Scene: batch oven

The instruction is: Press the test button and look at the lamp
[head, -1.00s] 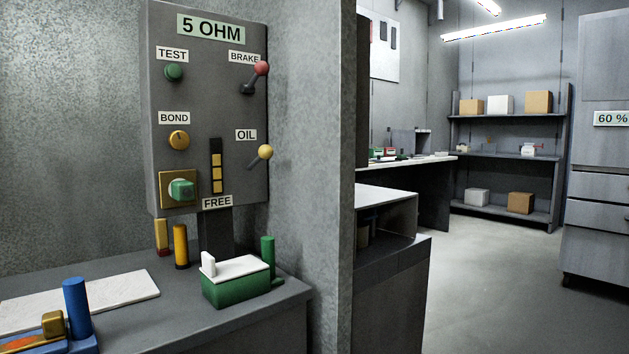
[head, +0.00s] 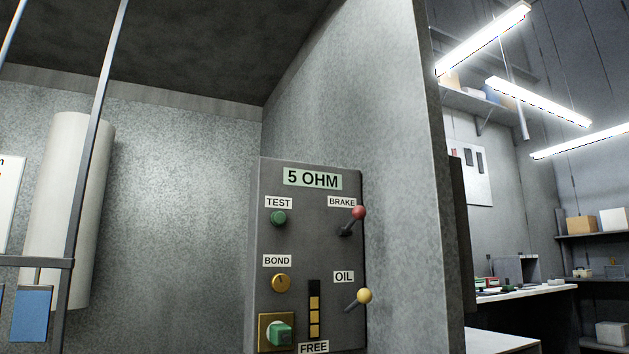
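The green test button (head: 278,217) sits on the grey control panel (head: 265,240), just under the TEST label (head: 278,202). No lamp that I can identify for certain shows in the head view. A dark strip with yellow segments (head: 314,310) stands above the FREE label (head: 313,347). Neither gripper is in view.
A grey wall (head: 400,150) stands right of the panel. A white cylinder (head: 70,200) and a metal frame (head: 95,110) are at the left. A workbench (head: 520,293), shelves (head: 590,236) and ceiling light tubes (head: 540,101) are in the room at the right.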

